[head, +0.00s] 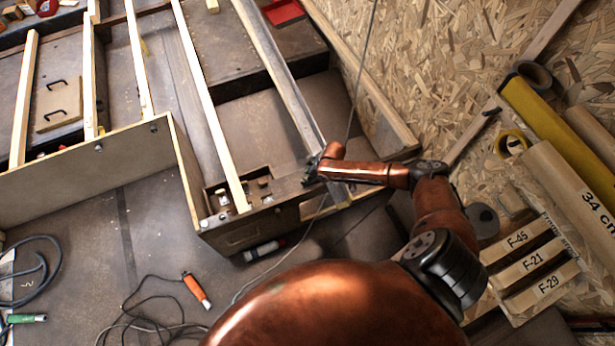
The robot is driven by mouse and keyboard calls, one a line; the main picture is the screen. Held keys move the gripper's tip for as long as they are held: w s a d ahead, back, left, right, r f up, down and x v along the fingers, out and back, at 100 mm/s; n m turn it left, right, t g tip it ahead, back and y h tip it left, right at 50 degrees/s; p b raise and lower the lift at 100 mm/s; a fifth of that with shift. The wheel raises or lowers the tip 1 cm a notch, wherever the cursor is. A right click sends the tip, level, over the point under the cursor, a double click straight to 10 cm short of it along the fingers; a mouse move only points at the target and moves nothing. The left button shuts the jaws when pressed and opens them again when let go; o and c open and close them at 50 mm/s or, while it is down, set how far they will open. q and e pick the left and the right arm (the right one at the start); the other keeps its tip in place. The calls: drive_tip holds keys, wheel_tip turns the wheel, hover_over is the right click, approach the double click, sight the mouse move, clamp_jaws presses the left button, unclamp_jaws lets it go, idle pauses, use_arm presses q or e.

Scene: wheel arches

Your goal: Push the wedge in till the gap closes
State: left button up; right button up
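A dark wooden frame (250,235) crossed by several long pale slats (205,95) fills the left and middle of the head view. My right gripper (314,168) is small and dark, at the frame's near right corner, close to the lower end of a greyish slat (280,80). I cannot tell whether its fingers are open or shut, or whether it touches anything. A small pale wooden piece (263,182) sits in a recess left of the gripper. I cannot tell whether this is the wedge, and no gap shows clearly. My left gripper is out of view.
An orange-handled tool (197,290) and loose cables (140,318) lie on the floor below the frame. A white-and-dark cylinder (262,250) lies by the frame's near end. Boards marked F-45, F-21 and F-29 (528,262) and rolls (560,120) stand at right, against a chipboard wall (440,60).

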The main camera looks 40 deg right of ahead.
clamp_jaws()
idle(0.3)
drive_tip(key=shift+s+d, duration=0.15)
drive_tip(key=shift+d, duration=0.65)
drive_tip(key=shift+o, duration=1.2)
unclamp_jaws()
drive_tip(key=shift+o, duration=0.6)
drive_tip(key=shift+r, duration=0.15)
